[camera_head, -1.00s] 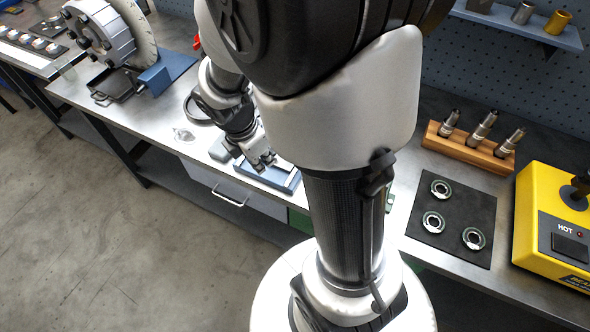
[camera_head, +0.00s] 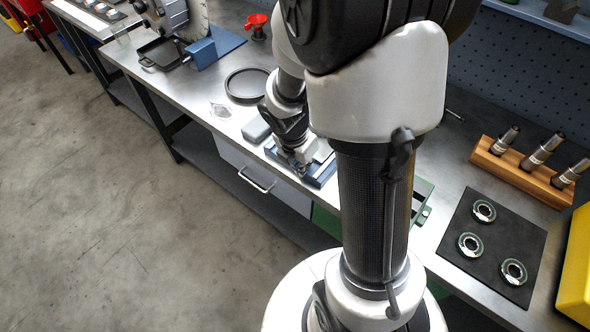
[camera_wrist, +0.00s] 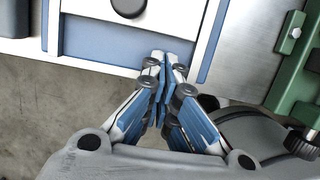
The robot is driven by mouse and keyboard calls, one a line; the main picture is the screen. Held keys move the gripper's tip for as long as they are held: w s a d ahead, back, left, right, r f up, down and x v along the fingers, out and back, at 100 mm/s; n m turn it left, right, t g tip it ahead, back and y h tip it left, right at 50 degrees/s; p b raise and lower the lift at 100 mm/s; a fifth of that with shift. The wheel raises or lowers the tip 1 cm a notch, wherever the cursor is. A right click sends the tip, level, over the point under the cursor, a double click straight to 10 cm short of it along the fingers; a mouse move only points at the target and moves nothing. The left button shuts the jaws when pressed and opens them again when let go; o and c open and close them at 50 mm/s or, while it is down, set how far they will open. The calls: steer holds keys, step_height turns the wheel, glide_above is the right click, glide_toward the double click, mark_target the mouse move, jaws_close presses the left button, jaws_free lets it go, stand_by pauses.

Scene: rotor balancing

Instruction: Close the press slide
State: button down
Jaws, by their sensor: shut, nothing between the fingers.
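A blue fixture with pale metal rails (camera_head: 326,176) sits at the front edge of the bench; it looks like the press slide's base. In the wrist view its blue plate (camera_wrist: 100,42) lies between white rails, with a dark round knob (camera_wrist: 128,6) at the top edge. My gripper (camera_head: 299,170) is down at the fixture's front edge. In the wrist view my gripper (camera_wrist: 164,58) is shut and empty, its tips at the plate's near edge. I cannot tell whether they touch it. My arm hides part of the fixture, and how far the slide stands open is unclear.
A green device (camera_wrist: 298,70) stands right of the fixture, partly behind my arm in the head view (camera_head: 422,200). A grey block (camera_head: 257,130) and a round dark tray (camera_head: 247,85) lie left. A black mat with rings (camera_head: 490,240) and a wooden holder (camera_head: 515,172) are right.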

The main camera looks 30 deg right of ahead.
steer(key=shift+w+d, duration=0.2)
steer(key=shift+d, duration=0.35)
steer(key=d+p, duration=0.1)
steer(key=w+d+p, duration=0.1)
steer(key=shift+d+r, duration=0.2)
steer(key=shift+d, duration=0.15)
steer(key=shift+w+d+f+p, duration=0.15)
steer(key=shift+d+p, duration=0.15)
steer(key=shift+d, duration=0.15)
steer(key=shift+a, duration=0.15)
